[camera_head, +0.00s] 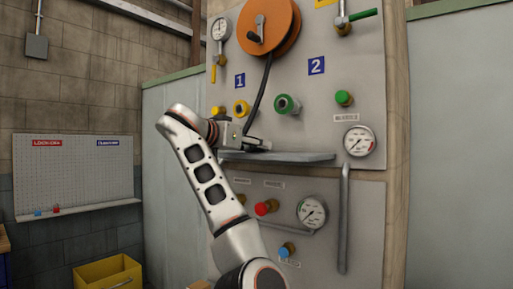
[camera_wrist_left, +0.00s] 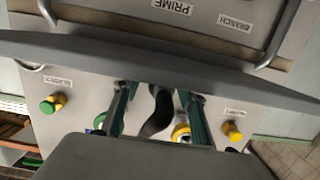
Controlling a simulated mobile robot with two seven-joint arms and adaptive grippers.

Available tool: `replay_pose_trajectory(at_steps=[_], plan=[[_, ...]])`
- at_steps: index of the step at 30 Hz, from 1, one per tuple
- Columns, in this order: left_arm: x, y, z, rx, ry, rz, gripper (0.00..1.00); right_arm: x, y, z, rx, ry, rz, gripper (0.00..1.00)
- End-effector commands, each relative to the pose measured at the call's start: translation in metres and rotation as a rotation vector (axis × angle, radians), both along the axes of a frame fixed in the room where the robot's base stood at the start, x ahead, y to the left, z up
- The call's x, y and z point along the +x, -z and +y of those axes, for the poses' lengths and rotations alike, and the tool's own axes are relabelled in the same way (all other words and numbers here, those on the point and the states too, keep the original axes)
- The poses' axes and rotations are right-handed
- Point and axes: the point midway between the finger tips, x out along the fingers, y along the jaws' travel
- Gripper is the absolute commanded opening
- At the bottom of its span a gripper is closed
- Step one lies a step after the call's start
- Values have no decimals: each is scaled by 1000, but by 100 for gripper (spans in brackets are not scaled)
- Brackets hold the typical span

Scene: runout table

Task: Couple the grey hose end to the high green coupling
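The high green coupling (camera_head: 287,104) sticks out of the grey panel below the blue "2" sign, and part of it shows beside a finger in the left wrist view (camera_wrist_left: 99,121). A dark hose (camera_head: 262,90) hangs from the orange reel down to my left gripper (camera_head: 262,144). My gripper is just above the shelf, below and left of the green coupling. In the left wrist view, the gripper's two fingers (camera_wrist_left: 158,108) stand apart with the dark hose (camera_wrist_left: 158,112) between them and a gap on each side. The grey hose end cannot be made out clearly. My right gripper is out of view.
A grey shelf (camera_head: 300,157) juts out just under my left gripper. A yellow coupling (camera_head: 241,107) and a green knob (camera_head: 344,98) flank the green coupling. Gauges (camera_head: 359,141), a vertical pipe (camera_head: 344,220) and a red coupling (camera_head: 266,207) are lower on the panel.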

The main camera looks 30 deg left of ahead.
Motion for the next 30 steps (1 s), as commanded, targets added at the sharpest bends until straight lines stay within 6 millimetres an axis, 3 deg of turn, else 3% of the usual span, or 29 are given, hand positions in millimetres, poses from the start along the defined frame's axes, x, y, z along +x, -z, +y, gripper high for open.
replay_pose_trajectory(at_steps=[1, 4, 5, 17, 30], plan=[[0, 0, 0, 0, 0, 0, 29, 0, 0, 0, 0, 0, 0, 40], [0, 0, 0, 0, 0, 0, 3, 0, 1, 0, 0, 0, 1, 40], [0, 0, 0, 0, 0, 0, 0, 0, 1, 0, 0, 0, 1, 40], [-1, -9, 0, 1, 1, -3, 0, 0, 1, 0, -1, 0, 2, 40], [-1, -86, 0, 2, 0, -4, 0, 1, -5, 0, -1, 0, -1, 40]])
